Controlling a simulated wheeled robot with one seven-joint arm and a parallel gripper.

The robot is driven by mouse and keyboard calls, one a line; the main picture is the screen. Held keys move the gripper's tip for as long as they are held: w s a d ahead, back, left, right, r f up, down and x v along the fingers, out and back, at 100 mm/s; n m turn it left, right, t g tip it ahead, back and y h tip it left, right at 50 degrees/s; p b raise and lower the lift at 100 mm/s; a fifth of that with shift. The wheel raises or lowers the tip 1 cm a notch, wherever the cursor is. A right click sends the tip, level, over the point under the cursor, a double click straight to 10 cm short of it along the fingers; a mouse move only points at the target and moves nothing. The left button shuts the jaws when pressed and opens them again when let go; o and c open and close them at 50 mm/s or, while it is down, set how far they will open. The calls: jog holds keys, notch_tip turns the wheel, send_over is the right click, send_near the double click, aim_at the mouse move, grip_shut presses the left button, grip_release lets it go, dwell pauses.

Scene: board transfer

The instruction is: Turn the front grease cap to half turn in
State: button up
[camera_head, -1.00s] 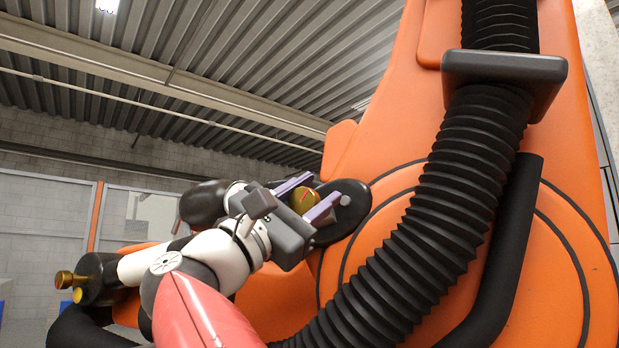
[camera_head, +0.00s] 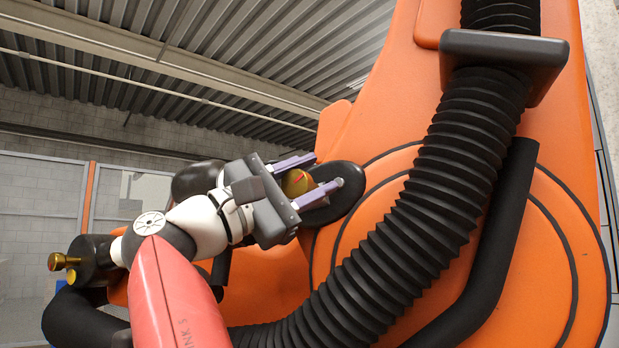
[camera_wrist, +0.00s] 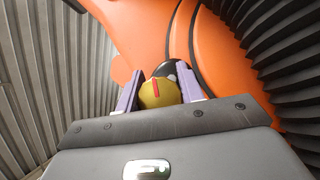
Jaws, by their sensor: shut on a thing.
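The brass grease cap (camera_head: 297,183) with a red mark on its end face sits at the black oval plate (camera_head: 350,180) on the orange machine. My gripper (camera_head: 323,172) has its two lilac fingers on either side of the cap and is shut on it. In the wrist view, the cap (camera_wrist: 158,95) lies between the fingers (camera_wrist: 158,85), its red mark close to upright. The cap's far side and its seat are hidden.
A thick black corrugated hose (camera_head: 450,180) runs down the orange machine (camera_head: 560,150), right of my gripper. Another brass fitting (camera_head: 62,262) sticks out of a black housing at the far left. Open air lies above my gripper.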

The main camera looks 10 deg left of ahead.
aim_at(292, 188)
jog(key=shift+a+f, duration=0.1)
jog(key=shift+f, duration=0.15)
jog(key=o, duration=1)
jog(key=shift+s+r, duration=0.1)
jog(key=shift+s, duration=0.05)
jog(key=shift+b+v, duration=0.55)
jog(key=shift+v, duration=3.4)
